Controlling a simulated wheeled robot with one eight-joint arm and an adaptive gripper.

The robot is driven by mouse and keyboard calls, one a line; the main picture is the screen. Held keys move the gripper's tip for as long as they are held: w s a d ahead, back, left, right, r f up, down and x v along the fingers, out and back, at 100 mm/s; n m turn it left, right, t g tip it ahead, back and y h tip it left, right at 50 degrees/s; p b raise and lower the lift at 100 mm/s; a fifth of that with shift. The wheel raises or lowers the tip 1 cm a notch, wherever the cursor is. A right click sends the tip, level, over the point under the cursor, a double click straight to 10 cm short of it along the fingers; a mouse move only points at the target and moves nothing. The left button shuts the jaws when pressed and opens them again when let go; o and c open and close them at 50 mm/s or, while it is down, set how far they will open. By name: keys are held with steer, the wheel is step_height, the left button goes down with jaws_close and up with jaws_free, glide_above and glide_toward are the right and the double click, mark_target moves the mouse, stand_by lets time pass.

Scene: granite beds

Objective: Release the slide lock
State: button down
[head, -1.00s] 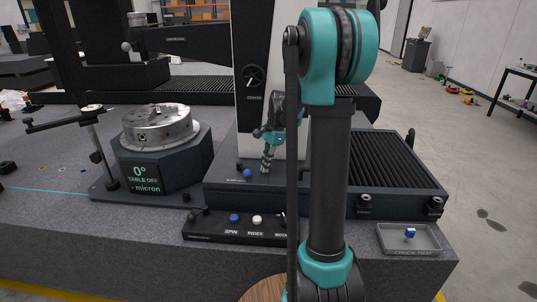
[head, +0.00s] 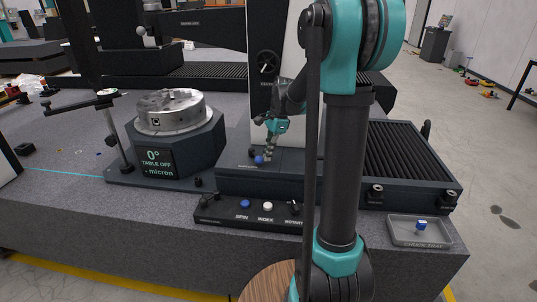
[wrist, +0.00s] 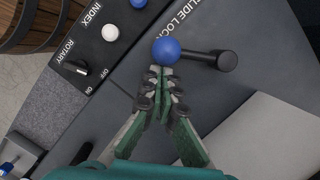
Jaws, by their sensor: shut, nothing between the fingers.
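The slide lock is a short dark lever with a blue ball knob (wrist: 166,50) on one end and a dark round pivot (wrist: 227,62) on the other. It lies by the partly hidden "SLIDE LOCK" lettering in the wrist view. In the head view its blue knob (head: 259,160) sits low on the dark base, left of my fingers. My gripper (wrist: 161,73) is shut and empty, with its fingertips right beside the ball. I cannot tell whether they touch it. In the head view my gripper (head: 267,155) points down at the base.
A control panel (head: 225,212) with a blue button, a white button (wrist: 110,32) and a rotary switch (wrist: 75,69) lies in front. The round rotary table (head: 170,110) stands left. The chuck tray (head: 400,238) is at right. A wooden barrel (head: 275,284) stands in front.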

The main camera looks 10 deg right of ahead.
mark_target(261, 158)
steer(key=shift+s+a+m, duration=0.2)
steer(key=shift+a+m, duration=0.05)
steer(key=shift+m, duration=0.15)
steer(key=a+m, duration=0.1)
steer(key=s+a+m+t, duration=0.1)
steer(key=m, duration=0.1)
steer(key=shift+s, duration=0.1)
steer(key=a+m, duration=0.2)
steer(key=m, duration=0.1)
steer(key=a+m+t, duration=0.1)
steer(key=shift+s+a+m, duration=0.15)
steer(key=shift+s+m, duration=0.15)
steer(key=shift+m, duration=0.1)
steer(key=shift+w+a+m+h, duration=0.1)
steer(key=shift+a+m+h, duration=0.2)
steer(key=shift+a+m, duration=0.25)
steer(key=shift+w+a, duration=0.2)
steer(key=shift+a, duration=0.4)
steer(key=shift+w+a, duration=0.2)
steer(key=shift+a, duration=0.35)
steer(key=shift+w, duration=0.1)
